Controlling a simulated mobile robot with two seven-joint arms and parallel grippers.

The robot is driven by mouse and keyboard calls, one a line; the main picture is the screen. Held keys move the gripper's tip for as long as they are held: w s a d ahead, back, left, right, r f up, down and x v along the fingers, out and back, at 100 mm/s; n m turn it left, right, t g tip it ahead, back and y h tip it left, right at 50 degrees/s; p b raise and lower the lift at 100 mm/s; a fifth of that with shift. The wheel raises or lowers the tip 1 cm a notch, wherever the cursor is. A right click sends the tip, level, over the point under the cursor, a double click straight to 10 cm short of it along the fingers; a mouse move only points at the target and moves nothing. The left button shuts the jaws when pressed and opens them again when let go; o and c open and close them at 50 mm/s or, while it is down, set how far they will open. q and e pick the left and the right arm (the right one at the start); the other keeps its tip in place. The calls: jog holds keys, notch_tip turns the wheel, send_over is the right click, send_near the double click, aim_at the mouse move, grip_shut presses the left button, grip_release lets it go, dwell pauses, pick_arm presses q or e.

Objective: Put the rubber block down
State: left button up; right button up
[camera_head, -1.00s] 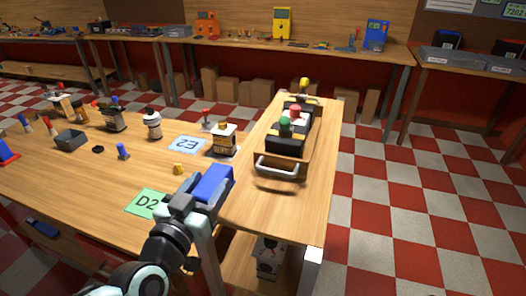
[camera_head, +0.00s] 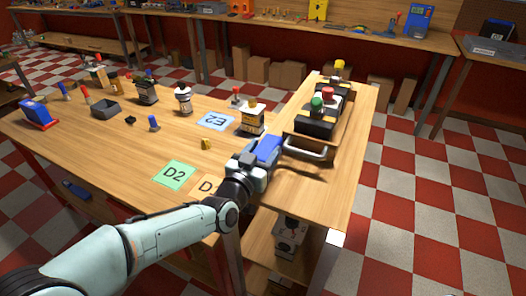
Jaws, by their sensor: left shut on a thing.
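My left gripper (camera_head: 257,161) is shut on a blue block (camera_head: 268,148), which I take to be the rubber block. The block is over the right part of the wooden table (camera_head: 110,150), just left of the metal handle (camera_head: 306,149) of a tool carrier. I cannot tell whether the block touches the tabletop or the handle. The gripper hides its near end. A green card marked D2 (camera_head: 174,173) and a partly covered orange card (camera_head: 208,186) lie to the left of the gripper. My right gripper is not in view.
The carrier (camera_head: 316,122) holds dark items with red and green tops. A blue E2 card (camera_head: 215,121), a labelled bottle (camera_head: 250,117), a small yellow piece (camera_head: 206,143) and a grey tray (camera_head: 105,109) are on the table. The right strip of wood (camera_head: 335,185) is bare.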

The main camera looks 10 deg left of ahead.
pick_arm(q)
jog(key=shift+f, duration=0.15)
jog(key=o, duration=1)
jog(key=shift+o, duration=0.2)
